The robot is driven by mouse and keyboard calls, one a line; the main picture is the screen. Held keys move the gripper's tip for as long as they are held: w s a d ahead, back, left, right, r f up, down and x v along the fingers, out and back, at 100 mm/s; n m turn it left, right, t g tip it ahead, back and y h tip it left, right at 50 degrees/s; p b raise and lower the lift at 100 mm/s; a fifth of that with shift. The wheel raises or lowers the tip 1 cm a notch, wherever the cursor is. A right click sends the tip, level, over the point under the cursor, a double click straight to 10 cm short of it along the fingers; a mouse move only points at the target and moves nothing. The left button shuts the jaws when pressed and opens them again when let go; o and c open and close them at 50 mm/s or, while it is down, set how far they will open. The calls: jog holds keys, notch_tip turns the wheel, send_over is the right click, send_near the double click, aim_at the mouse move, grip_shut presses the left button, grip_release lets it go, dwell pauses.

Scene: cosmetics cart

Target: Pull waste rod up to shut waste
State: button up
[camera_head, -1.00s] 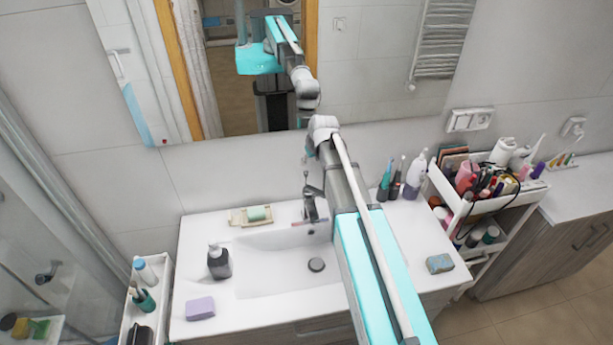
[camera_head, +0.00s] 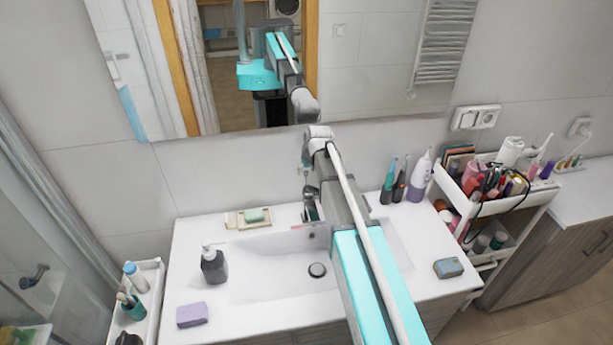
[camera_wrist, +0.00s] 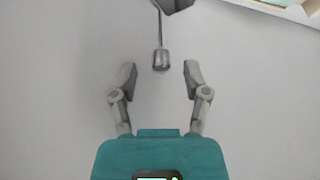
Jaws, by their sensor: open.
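The waste rod (camera_wrist: 160,30) shows in the wrist view as a thin grey rod with a small metal knob (camera_wrist: 161,60) at its end. It runs beside the dark tap body at the top edge. My gripper (camera_wrist: 159,73) is open and empty, its fingers on either side of the knob's line, with the knob just ahead between the tips. No contact shows. In the head view the tap (camera_head: 310,205) stands at the back of the sink, and my arm partly hides this area. The round waste plug (camera_head: 317,270) lies in the basin; I cannot tell its height.
A soap dish (camera_head: 247,217) sits left of the tap. A dark soap dispenser (camera_head: 213,265) and a purple sponge (camera_head: 192,314) stand at left. Bottles (camera_head: 417,175) and a loaded cart (camera_head: 490,200) are at right. The mirror (camera_head: 230,90) is close behind my arm.

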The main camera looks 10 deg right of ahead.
jog(key=shift+w+f+b, duration=0.25)
jog(key=shift+f+b, duration=0.1)
jog(key=shift+f, duration=0.2)
grip_shut()
